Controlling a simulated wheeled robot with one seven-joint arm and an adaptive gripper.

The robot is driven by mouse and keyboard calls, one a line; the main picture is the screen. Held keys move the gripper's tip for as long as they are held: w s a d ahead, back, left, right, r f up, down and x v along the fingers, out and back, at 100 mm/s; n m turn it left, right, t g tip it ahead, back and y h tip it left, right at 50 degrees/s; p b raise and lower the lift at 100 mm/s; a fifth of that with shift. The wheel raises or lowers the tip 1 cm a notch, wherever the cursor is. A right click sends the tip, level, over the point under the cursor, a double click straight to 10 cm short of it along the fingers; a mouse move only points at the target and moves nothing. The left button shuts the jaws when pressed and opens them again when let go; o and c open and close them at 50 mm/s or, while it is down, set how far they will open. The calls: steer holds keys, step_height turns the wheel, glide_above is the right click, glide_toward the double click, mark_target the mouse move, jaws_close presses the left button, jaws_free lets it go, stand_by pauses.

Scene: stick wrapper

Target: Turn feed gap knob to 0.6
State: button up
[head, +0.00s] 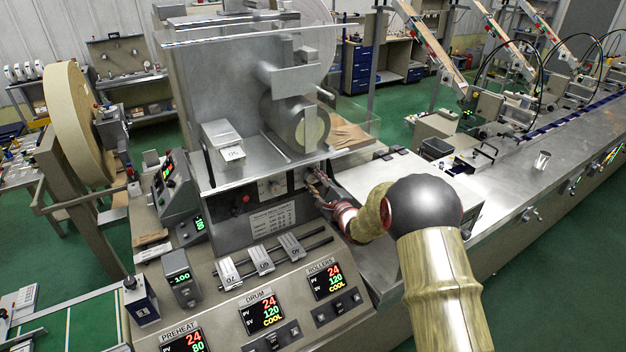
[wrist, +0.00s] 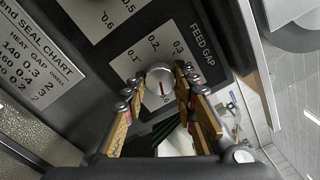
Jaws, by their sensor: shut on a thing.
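The feed gap knob (wrist: 159,79) is a round pale knob on a white scale plate marked FEED GAP in the wrist view. The labels 0.1, 0.2 and 0.3 show around its upper side. Its red mark points down in the picture, toward a partly hidden label ending in 6. My gripper (wrist: 157,84) is shut on the knob, with one finger on each side. The fingers cover parts of the scale. In the head view my gripper (head: 318,184) reaches the right end of the front panel and hides the knob.
Another white scale plate (wrist: 95,14) lies beside it, and a seal chart (wrist: 35,65) is farther left. In the head view, a clear guard (head: 350,95) stands above the panel. Slider blocks (head: 260,261) and displays (head: 262,312) are on the console below.

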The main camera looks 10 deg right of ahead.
steer(key=shift+f, duration=0.1)
stand_by(0.4)
steer(key=o, duration=1.1)
steer(key=shift+o, duration=0.2)
steer(key=shift+d, duration=0.1)
steer(key=v, duration=1.2)
